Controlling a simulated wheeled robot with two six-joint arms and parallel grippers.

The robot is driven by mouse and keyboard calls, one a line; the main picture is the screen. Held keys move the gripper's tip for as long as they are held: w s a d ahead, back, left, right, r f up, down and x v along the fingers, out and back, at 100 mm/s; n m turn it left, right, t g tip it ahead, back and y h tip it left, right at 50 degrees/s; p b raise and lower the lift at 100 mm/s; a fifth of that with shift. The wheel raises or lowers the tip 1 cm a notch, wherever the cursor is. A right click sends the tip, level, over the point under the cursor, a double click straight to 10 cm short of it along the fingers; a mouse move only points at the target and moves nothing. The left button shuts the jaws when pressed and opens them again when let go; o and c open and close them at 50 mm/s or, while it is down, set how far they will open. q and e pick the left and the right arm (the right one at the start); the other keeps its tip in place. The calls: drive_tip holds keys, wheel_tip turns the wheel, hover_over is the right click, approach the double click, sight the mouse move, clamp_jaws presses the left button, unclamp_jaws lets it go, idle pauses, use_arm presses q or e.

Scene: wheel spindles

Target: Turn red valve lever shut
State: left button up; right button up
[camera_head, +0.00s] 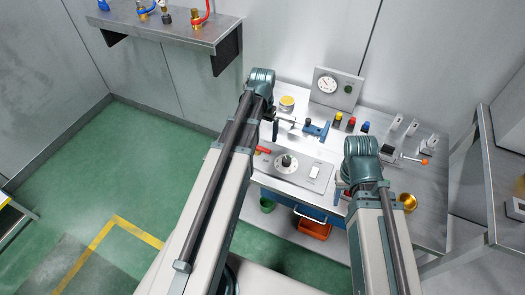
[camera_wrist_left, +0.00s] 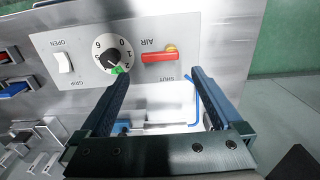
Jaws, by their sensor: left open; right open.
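The red valve lever (camera_wrist_left: 160,56) lies flat across the picture on the grey panel (camera_wrist_left: 210,25) in the left wrist view, by a brass fitting and the labels AIR and SHUT, which appear upside down. In the head view the lever (camera_head: 263,150) is a small red bar at the panel's left, partly hidden by my left arm. My left gripper (camera_wrist_left: 158,74) is open and empty, its two fingers apart, with the lever showing between and beyond their tips. In the head view the left gripper (camera_head: 272,118) is largely hidden by its own arm. My right gripper (camera_head: 343,182) is open, right of the panel.
A dial knob (camera_head: 286,161) and a white switch (camera_head: 314,171) sit on the same panel. A gauge box (camera_head: 336,88), blue fixture (camera_head: 316,130) and coloured pieces stand behind. A brass cup (camera_head: 408,201) is at right. An orange bin (camera_head: 314,229) is below the bench.

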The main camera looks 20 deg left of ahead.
sight(263, 148)
use_arm(q)
wheel_tip(263, 148, down, 8)
drive_tip(key=b, duration=0.6)
drive_tip(key=shift+r+b, duration=0.1)
drive_tip(key=shift+b, duration=0.25)
drive_tip(key=shift+c, duration=0.2)
drive_tip(key=c, duration=1.1)
